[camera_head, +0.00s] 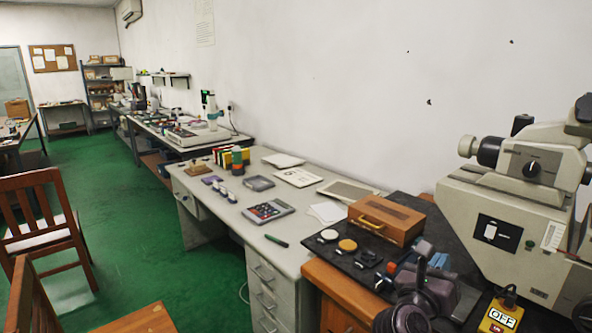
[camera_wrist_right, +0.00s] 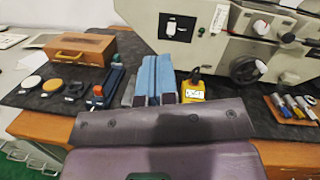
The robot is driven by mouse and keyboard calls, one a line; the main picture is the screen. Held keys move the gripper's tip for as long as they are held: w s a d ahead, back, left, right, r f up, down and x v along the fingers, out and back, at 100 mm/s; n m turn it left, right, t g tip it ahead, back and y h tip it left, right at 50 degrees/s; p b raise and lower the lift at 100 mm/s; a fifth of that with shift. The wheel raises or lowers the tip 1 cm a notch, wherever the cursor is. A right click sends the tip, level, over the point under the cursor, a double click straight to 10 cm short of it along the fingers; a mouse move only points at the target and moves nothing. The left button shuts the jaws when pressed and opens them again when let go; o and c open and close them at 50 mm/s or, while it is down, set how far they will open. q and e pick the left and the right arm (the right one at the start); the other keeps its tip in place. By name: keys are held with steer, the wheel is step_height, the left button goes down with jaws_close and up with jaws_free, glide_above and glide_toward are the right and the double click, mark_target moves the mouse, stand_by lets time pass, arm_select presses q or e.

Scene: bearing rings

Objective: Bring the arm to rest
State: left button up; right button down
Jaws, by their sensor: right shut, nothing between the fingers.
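My right gripper (camera_head: 438,262) shows at the lower right of the head view, above the dark mat in front of the large grey machine. In the right wrist view its two blue fingers (camera_wrist_right: 155,76) lie side by side, shut, with nothing held between them. A white disc (camera_wrist_right: 31,82), a tan disc (camera_wrist_right: 52,85) and small black parts (camera_wrist_right: 74,90) lie on the mat to the left of the fingers. They also show in the head view, as a white disc (camera_head: 328,235) and a tan disc (camera_head: 348,245). My left gripper is not in view.
A wooden case (camera_head: 386,219) stands at the mat's back left. The grey machine (camera_head: 510,225) rises behind my gripper. A yellow OFF box (camera_head: 500,318) stands to the right. A grey desk (camera_head: 225,213) with a calculator (camera_head: 267,211) extends left; chairs stand on the green floor.

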steer(key=a+r+n+t+y, duration=0.5)
steer(key=n+t, duration=0.5)
steer(key=n, duration=0.8)
steer(key=s+a+f+n+g+y, duration=0.1)
steer(key=a+f+n+g+y, duration=0.1)
steer(key=f+n+y, duration=0.55)
steer(key=s+a+f+n+g+y, duration=0.15)
steer(key=f+n+y, duration=0.3)
steer(key=n, duration=0.55)
steer(key=s+d+f+n+g+h, duration=0.1)
steer(key=s+d+f+n+g, duration=0.15)
steer(key=f, duration=0.35)
steer(key=s+d+f+n+g, duration=0.1)
steer(key=s+f+n+g, duration=0.1)
steer(key=s+f, duration=0.25)
steer(key=s+d+f+n+g+h, duration=0.1)
steer(key=s+f+n+g, duration=0.15)
steer(key=f, duration=0.45)
steer(key=s+d+f+g, duration=0.1)
steer(key=s+d+f, duration=0.1)
steer(key=s+f, duration=0.2)
steer(key=s+d+f+g+h, duration=0.1)
steer(key=s+f, duration=0.3)
steer(key=s, duration=0.5)
steer(key=shift+s+d+f, duration=0.25)
steer(key=shift+d+f, duration=0.05)
steer(key=shift+d, duration=0.45)
